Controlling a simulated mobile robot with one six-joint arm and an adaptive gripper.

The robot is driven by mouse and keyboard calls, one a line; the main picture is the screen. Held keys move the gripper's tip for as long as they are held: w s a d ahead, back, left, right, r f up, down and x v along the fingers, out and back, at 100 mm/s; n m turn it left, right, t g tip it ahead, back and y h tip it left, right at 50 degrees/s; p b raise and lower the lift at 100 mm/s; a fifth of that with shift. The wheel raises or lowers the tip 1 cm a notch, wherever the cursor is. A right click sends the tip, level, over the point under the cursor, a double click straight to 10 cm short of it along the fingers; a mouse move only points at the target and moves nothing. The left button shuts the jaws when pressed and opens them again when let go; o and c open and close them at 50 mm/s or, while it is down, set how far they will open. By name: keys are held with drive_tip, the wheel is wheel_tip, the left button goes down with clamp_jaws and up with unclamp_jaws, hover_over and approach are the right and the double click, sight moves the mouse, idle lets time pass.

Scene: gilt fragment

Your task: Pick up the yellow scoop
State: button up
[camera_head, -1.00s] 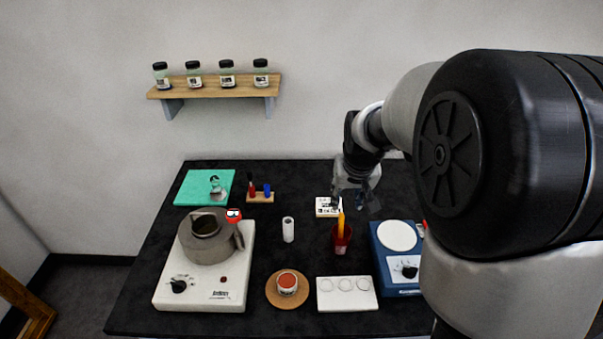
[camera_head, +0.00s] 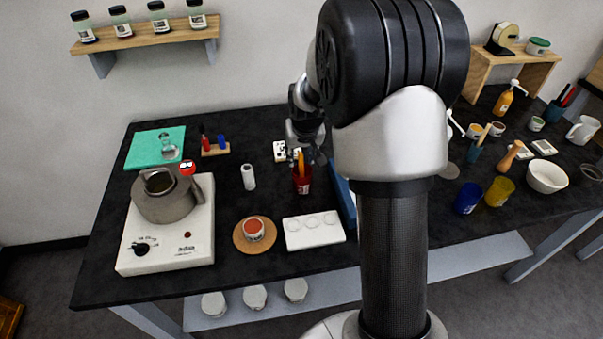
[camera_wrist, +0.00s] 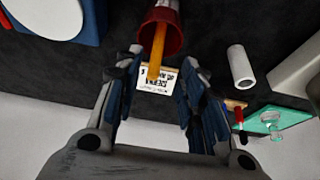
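The yellow scoop (camera_head: 300,162) stands in a red cup (camera_head: 303,183) on the black table; only its yellow-orange handle shows above the rim. In the wrist view the scoop handle (camera_wrist: 157,55) sticks out of the red cup (camera_wrist: 176,36), between the two fingers as seen from there. My gripper (camera_head: 308,156) is at the handle, just above the cup. The wrist view shows my gripper (camera_wrist: 162,66) open, with a gap on both sides of the handle. Whether the handle is fully between the fingers in depth I cannot tell.
A white labelled block (camera_head: 280,151) lies behind the cup, a white cylinder (camera_head: 248,177) to its left. A white tray (camera_head: 313,232) is in front. A blue device (camera_head: 342,190) stands close on the right, partly hidden by my arm. A kettle (camera_head: 167,197) sits on a hotplate (camera_head: 196,243).

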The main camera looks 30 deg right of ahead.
sight(301, 164)
drive_tip(key=x, duration=0.2)
drive_tip(key=b+x, duration=0.1)
drive_tip(key=x, duration=0.1)
drive_tip(key=shift+s+d+f, duration=0.1)
drive_tip(key=shift+d+f, duration=0.15)
drive_tip(key=shift+f, duration=0.05)
drive_tip(key=shift+r, duration=0.1)
clamp_jaws()
